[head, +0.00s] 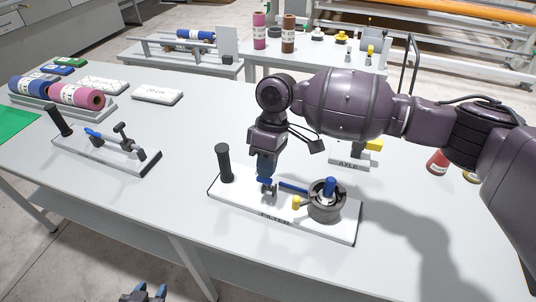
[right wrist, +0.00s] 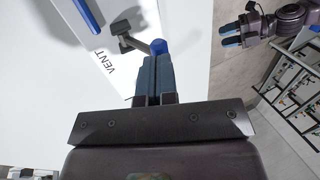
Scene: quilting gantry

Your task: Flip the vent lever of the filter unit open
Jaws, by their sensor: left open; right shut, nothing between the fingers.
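The filter unit is a white base plate (head: 338,232) marked FILTER, with a black upright handle (head: 224,163), a dark round housing (head: 326,206) and a blue bar (head: 293,187). In the right wrist view a small grey lever with a blue round end (right wrist: 159,46) lies beside the word VENT. My right gripper (head: 266,184) points down over the plate, between handle and housing. Its fingers (right wrist: 154,58) are shut and empty, right at the blue end; whether they touch is unclear. They partly hide the lever in the head view. My left gripper (head: 149,291) is open, low at the bottom edge, away from the unit.
A second white fixture (head: 104,149) with a black handle and blue lever stands left. An AXLE stand (head: 350,160) is behind the filter unit. Fabric rolls (head: 76,95) and a white pack (head: 157,94) lie at the back left. The table middle is clear.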

